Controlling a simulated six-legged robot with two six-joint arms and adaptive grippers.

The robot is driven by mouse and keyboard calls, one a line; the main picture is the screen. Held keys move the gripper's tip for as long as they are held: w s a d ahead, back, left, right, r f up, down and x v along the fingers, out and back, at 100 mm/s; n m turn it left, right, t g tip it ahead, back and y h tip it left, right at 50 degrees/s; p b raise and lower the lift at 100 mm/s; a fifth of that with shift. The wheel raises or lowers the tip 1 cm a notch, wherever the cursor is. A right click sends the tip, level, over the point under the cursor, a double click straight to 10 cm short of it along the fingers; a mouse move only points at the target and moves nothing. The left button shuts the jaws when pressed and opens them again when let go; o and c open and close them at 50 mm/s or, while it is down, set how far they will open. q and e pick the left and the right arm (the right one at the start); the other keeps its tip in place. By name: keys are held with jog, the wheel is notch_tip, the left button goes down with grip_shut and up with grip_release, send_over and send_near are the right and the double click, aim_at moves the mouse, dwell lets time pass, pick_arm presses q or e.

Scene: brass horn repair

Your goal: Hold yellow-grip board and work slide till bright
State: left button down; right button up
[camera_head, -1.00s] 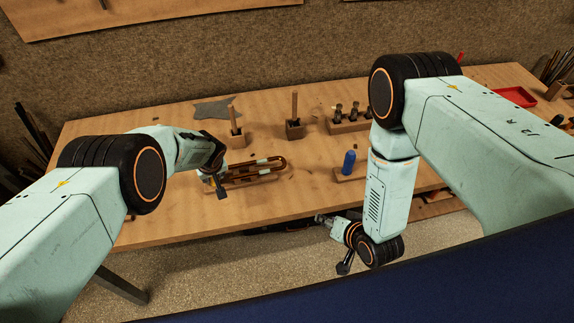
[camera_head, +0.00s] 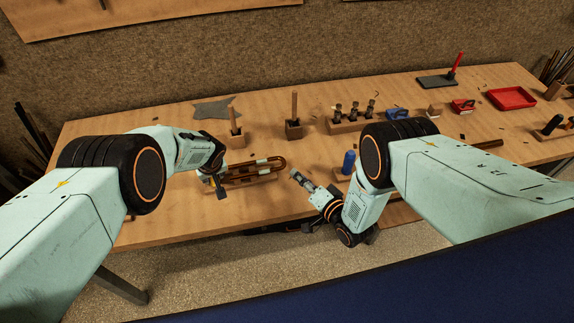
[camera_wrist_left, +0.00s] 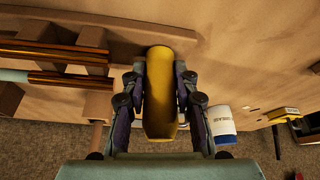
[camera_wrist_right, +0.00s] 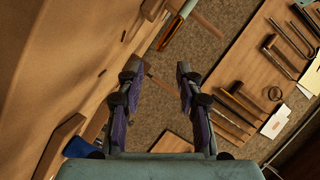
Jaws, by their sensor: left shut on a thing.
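The slide (camera_head: 262,169), brass tubes with a pale section, lies on a wooden board (camera_head: 240,185) at the left front of the bench. The tubes also show in the left wrist view (camera_wrist_left: 55,52). My left gripper (camera_head: 215,184) is at the board's left end. In the left wrist view its fingers are shut on the yellow grip (camera_wrist_left: 160,92). My right gripper (camera_head: 297,176) is above the bench, just right of the slide and apart from it. In the right wrist view its fingers (camera_wrist_right: 156,72) are spread with nothing between them.
A blue cylinder (camera_head: 349,162) stands on a wooden base close to my right wrist. Behind are wooden posts in blocks (camera_head: 294,130) and a rack of small tools (camera_head: 354,124). A red tray (camera_head: 512,98) lies far right. Bare bench lies in front of the slide.

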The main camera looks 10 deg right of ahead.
jog(key=shift+x, duration=3.95)
grip_shut()
jog(key=shift+f, duration=0.1)
jog(key=shift+s, duration=0.1)
